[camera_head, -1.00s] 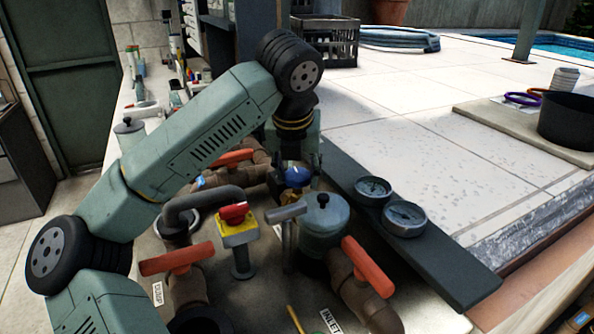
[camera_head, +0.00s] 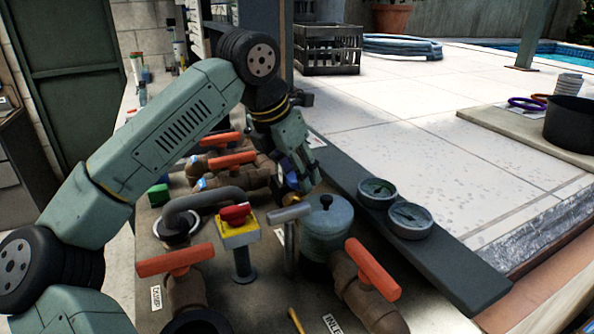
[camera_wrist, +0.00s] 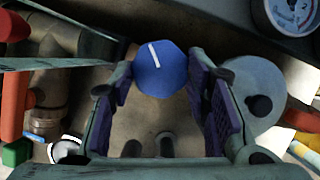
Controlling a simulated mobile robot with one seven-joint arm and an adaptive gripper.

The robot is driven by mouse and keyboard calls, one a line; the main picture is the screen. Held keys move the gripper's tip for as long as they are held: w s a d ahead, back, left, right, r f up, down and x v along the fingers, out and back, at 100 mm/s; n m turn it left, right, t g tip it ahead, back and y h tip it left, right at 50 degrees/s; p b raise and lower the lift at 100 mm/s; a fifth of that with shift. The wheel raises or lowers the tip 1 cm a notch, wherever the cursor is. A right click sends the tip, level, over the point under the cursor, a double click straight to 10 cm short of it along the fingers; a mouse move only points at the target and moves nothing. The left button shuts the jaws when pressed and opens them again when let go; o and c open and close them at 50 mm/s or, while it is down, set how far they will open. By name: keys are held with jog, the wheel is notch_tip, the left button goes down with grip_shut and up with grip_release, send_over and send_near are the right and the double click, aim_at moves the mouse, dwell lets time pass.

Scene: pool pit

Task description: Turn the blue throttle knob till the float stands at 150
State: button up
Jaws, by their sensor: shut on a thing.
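The blue throttle knob (camera_wrist: 162,72), with a white pointer line slanting up and slightly left, sits between the finger pads in the wrist view. My gripper (camera_wrist: 161,80) is shut on it, with one pad at each side. A brass piece (camera_head: 291,181) shows just beside the fingers. I cannot make out the float or its scale in either view.
Orange-handled valves, one at the front left (camera_head: 176,260) and one at the front right (camera_head: 372,268), stand close by. A red-and-yellow switch (camera_head: 238,227) and a grey-green pot (camera_head: 327,226) stand in front. Two round gauges (camera_head: 377,193) sit on the dark plank at right.

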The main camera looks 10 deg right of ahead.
jog(key=shift+m, duration=0.5)
jog(key=o, duration=1.2)
jog(key=shift+c, duration=0.2)
jog(key=shift+r, duration=0.1)
jog(key=v, duration=1.1)
jog(key=shift+a+r, duration=0.2)
jog(key=shift+r, duration=0.2)
